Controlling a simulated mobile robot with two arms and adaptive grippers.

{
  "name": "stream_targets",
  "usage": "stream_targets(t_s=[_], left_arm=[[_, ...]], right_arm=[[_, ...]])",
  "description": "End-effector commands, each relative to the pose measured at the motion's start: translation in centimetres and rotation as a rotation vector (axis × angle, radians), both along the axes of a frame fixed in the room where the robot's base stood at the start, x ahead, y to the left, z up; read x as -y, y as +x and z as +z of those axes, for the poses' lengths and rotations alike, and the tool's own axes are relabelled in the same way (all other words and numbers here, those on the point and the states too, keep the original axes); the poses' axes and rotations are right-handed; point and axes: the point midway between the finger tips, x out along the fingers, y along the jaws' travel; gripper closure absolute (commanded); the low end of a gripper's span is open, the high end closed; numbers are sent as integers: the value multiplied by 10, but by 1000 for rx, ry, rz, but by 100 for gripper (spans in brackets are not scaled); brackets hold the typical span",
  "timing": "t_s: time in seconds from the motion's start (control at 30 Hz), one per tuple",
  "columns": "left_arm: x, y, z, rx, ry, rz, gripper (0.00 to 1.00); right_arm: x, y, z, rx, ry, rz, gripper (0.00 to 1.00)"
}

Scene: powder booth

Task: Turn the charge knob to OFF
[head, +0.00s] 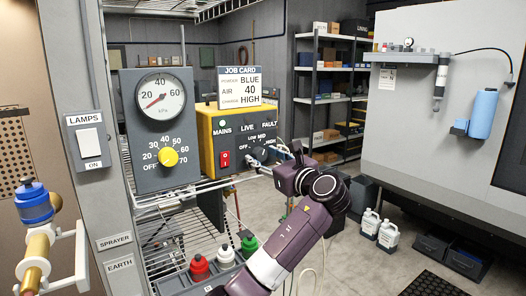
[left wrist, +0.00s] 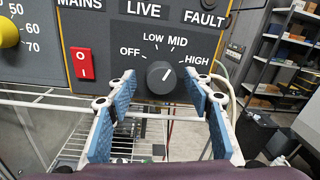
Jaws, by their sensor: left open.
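The charge knob (head: 259,153) is a dark round knob on the grey lower face of the yellow control box (head: 207,140). In the left wrist view the knob (left wrist: 161,78) has labels OFF, LOW, MID and HIGH around it. Its white pointer line tilts to the upper right, on the MID to HIGH side; the exact setting is hard to tell. My left gripper (head: 268,163) is in front of the box. In the left wrist view its open blue-padded fingers (left wrist: 162,92) stand left and right of the knob, with visible gaps. My right gripper is not in view.
A red rocker switch (left wrist: 82,63) is left of the knob. A yellow dial (head: 168,157) and pressure gauge (head: 160,96) are on the grey panel. The job card (head: 240,88) reads "HIGH". Below are a wire shelf and colour-topped bottles (head: 225,256).

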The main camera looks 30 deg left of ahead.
Motion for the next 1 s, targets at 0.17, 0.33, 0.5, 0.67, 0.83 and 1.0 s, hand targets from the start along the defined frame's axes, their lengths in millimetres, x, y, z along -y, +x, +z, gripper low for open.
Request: stream_targets(t_s=[0.17, 0.33, 0.5, 0.67, 0.83, 1.0], left_arm=[[-9, 5, 0, 0, 0, -1, 53], [-9, 5, -1, 1, 0, -2, 53], [-9, 5, 0, 1, 0, -2, 65], [-9, 5, 0, 2, -1, -2, 83], [-9, 5, 0, 2, -1, -2, 95], [-9, 5, -1, 18, -7, -2, 95]], right_arm=[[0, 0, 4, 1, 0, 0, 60], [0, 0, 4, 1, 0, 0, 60], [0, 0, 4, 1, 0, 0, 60], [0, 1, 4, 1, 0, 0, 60], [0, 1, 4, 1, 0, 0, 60], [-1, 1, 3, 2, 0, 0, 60]])
